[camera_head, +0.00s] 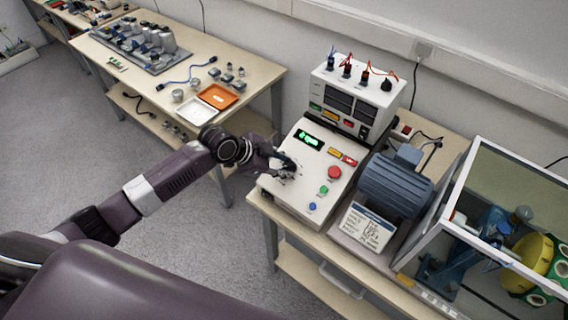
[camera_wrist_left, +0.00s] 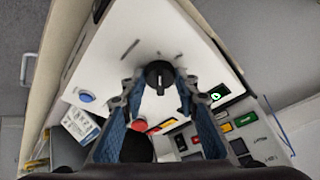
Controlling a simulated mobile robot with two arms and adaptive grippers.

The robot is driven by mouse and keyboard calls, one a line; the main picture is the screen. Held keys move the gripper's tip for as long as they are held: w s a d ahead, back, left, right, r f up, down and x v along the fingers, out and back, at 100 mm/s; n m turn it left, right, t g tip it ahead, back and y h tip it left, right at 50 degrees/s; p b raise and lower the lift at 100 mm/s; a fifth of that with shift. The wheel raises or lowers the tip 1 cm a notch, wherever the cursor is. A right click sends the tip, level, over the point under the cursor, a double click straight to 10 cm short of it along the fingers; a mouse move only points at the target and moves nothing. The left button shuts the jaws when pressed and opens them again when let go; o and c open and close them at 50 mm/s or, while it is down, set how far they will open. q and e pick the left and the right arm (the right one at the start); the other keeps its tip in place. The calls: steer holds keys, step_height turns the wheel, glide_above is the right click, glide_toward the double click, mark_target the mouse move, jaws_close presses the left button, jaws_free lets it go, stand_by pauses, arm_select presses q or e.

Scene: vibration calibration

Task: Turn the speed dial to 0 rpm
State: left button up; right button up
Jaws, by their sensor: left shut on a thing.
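The speed dial (camera_wrist_left: 158,75) is a black round knob on the white sloped face of the control console (camera_head: 300,200). My left gripper (camera_head: 286,166) reaches in over the left part of that face and mostly hides the dial in the head view. In the left wrist view the blue-padded fingers of the left gripper (camera_wrist_left: 158,92) stand on either side of the dial, and the gripper is shut on it. The display (camera_head: 307,139) glows with green characters, too small to read surely. My right gripper is not in view.
A red button (camera_head: 334,173), a green button (camera_head: 324,189) and a blue button (camera_head: 312,206) sit right of the dial. A motor (camera_head: 396,184) and a clear guard box (camera_head: 510,200) stand further right. Another table (camera_head: 255,75) with trays stands at the back left.

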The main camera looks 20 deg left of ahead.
arm_select(q)
steer(key=shift+w, duration=0.1)
steer(key=o, duration=1.1)
steer(key=shift+o, duration=0.2)
steer(key=shift+a+r, duration=0.1)
steer(key=v, duration=1.2)
